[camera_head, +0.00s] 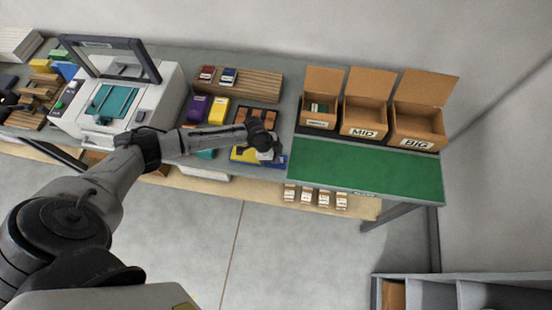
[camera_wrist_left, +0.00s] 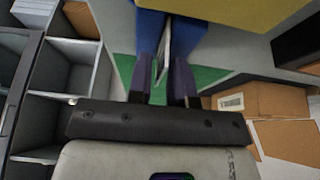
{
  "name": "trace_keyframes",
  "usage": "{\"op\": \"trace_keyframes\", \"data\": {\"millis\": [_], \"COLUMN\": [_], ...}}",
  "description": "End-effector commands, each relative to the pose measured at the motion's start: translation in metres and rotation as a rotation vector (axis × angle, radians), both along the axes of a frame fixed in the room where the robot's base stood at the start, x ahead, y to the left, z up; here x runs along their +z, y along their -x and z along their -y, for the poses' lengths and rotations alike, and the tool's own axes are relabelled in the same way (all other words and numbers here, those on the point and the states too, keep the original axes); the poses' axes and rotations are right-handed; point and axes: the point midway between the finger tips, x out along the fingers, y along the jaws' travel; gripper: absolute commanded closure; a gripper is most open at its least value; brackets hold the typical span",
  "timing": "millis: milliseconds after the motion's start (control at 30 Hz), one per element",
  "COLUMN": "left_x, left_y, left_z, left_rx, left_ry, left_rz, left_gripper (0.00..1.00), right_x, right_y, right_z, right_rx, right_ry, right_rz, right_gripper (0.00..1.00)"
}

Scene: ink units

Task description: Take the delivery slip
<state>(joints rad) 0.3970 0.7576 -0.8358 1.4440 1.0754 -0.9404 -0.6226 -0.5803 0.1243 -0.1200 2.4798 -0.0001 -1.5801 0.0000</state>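My left gripper (camera_head: 264,146) reaches over the blue-and-yellow tray (camera_head: 279,160) on the bench, left of the green mat. A small white piece shows beside its fingers, perhaps the delivery slip (camera_head: 265,156). In the left wrist view my left gripper (camera_wrist_left: 165,75) has its two dark fingers apart. A thin pale sheet, probably the slip (camera_wrist_left: 166,45), stands edge-on between them, with a gap visible. The blue and yellow of the tray (camera_wrist_left: 235,12) lie beyond the fingertips. I cannot read any print on the slip. My right gripper is in neither view.
The green mat (camera_head: 365,178) is clear. Open cardboard boxes stand behind it, including MID (camera_head: 364,131) and BIG (camera_head: 416,142). A printer-like machine (camera_head: 160,100) with a raised lid stands at left. Purple (camera_head: 196,108) and yellow (camera_head: 219,110) ink units lie near a wooden rack (camera_head: 258,84).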

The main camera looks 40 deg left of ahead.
Motion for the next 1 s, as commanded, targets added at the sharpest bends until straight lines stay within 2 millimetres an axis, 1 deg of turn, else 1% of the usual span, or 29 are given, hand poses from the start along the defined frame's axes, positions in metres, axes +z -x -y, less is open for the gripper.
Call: {"op": "trace_keyframes", "data": {"millis": [33, 200, 600, 733, 867, 1000], "left_x": [0.0, 0.0, 0.0, 0.004, 0.014, 0.036], "left_y": [0.0, 0.0, 0.0, 0.0, -0.001, -0.001], "left_z": [0.0, 0.0, 0.0, 0.0, 0.0, 0.0], "left_rx": [0.0, 0.0, 0.0, 0.0, -0.001, -0.002], "left_ry": [0.0, 0.0, 0.0, 0.0, 0.0, 0.0], "left_rz": [0.0, 0.0, 0.0, 0.0, 0.003, 0.005], "left_gripper": [0.85, 1.0, 1.0, 1.0, 1.0, 1.0], "right_x": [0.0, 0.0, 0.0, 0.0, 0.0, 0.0], "right_y": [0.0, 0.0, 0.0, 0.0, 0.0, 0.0], "right_z": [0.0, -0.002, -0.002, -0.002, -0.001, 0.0], "right_rx": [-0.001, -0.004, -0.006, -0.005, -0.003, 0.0], "right_ry": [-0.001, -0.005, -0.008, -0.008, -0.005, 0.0], "right_rz": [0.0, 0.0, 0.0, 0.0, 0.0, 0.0], "right_gripper": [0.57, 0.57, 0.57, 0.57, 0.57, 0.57]}}
